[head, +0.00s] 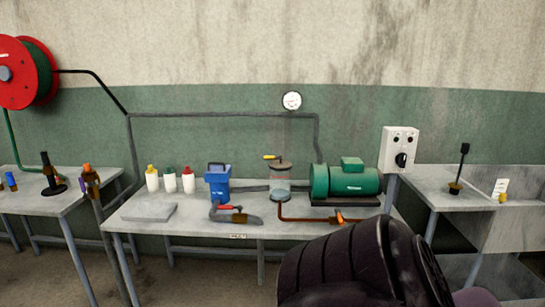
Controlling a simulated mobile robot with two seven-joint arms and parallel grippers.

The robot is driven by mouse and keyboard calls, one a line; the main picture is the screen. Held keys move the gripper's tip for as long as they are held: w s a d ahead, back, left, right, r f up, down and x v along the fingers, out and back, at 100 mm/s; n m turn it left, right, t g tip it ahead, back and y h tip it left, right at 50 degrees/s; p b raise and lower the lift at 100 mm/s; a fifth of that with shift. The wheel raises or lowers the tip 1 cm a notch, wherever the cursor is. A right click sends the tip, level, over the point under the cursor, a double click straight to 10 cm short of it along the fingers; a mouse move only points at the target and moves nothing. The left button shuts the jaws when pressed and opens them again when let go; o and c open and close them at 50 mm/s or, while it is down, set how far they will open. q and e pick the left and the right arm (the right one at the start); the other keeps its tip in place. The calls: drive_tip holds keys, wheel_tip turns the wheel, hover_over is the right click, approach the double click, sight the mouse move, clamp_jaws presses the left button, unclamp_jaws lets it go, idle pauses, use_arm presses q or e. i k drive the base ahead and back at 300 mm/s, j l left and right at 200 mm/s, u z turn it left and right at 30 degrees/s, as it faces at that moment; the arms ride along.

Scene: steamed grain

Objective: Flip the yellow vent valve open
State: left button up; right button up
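The yellow vent valve (271,157) is a small yellow lever on top of a clear vessel (280,188) with a dark lid. The vessel stands mid-table in the head view, and the lever looks roughly level, pointing left. The valve is too small to tell its exact state. Neither gripper shows. A large dark ribbed part, likely my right arm, fills the lower right in front of the table.
A blue unit (218,183) stands left of the vessel and a green motor (346,181) stands right. A red-handled valve (238,207) and an orange-handled valve (340,217) lie on pipes in front. Several bottles (169,180) stand left. A gauge (292,100) hangs above.

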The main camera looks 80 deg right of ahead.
sight(268, 158)
drive_tip(key=z, duration=3.05)
drive_tip(key=i+j+z, duration=0.15)
drive_tip(key=j+z, duration=0.3)
drive_tip(key=i+j+z, duration=0.1)
drive_tip(key=j+z, duration=0.15)
drive_tip(key=z, duration=0.15)
drive_tip(key=j+z, duration=0.35)
drive_tip(key=j, duration=0.5)
drive_tip(key=j+z, duration=0.15)
drive_tip(key=j, duration=1.35)
drive_tip(key=k, duration=0.05)
